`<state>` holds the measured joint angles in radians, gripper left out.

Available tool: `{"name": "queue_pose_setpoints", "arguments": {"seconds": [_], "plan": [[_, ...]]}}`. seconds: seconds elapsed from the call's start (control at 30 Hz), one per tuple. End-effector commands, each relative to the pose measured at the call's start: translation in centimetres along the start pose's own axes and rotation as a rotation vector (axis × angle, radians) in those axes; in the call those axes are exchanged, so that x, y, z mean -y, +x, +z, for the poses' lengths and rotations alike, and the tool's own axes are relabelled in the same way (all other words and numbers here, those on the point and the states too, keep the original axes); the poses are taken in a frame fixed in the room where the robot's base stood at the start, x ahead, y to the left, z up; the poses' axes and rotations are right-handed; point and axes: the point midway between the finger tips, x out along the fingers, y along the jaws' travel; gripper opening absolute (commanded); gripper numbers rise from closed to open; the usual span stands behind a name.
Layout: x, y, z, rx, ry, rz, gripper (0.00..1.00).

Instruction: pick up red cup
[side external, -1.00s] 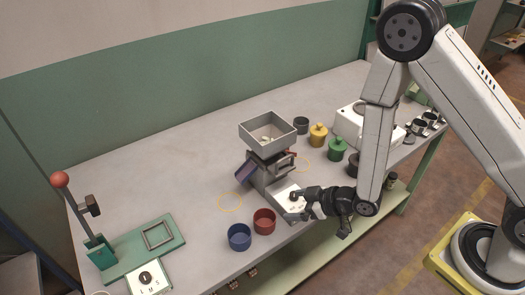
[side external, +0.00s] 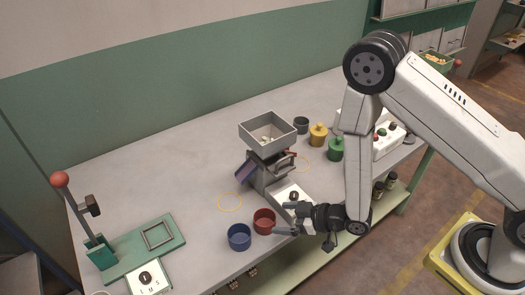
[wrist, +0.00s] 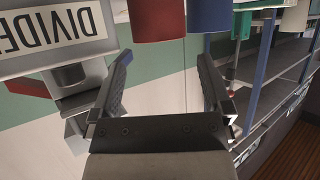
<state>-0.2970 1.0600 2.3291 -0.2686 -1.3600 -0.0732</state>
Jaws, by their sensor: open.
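The red cup (side external: 264,222) stands upright near the front edge of the table, just right of the blue cup (side external: 239,238). My gripper (side external: 287,219) is open and empty, low and close to the right of the red cup, with its fingers pointing left toward it. In the wrist view, the red cup (wrist: 157,20) shows at the top, ahead of and roughly between the spread fingers of my gripper (wrist: 164,62). The blue cup (wrist: 209,14) is right beside it there. The top of the picture cuts off both cups.
A hopper (side external: 268,135) on a dispenser stands behind my gripper, with a DIVIDE sign (wrist: 55,27) in the wrist view. A green lever fixture (side external: 160,254) is at left. The table between is clear.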

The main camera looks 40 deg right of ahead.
Motion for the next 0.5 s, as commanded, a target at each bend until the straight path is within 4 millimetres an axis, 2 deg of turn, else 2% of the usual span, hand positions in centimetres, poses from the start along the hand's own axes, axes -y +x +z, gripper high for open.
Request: {"name": "queue_pose_setpoints", "arguments": {"seconds": [0.27,0.5], "plan": [[0.0,0.4,0.1,0.001,0.001,0.000,1.00],[0.0,2.2,0.2,0.000,0.001,-0.001,1.00]]}}
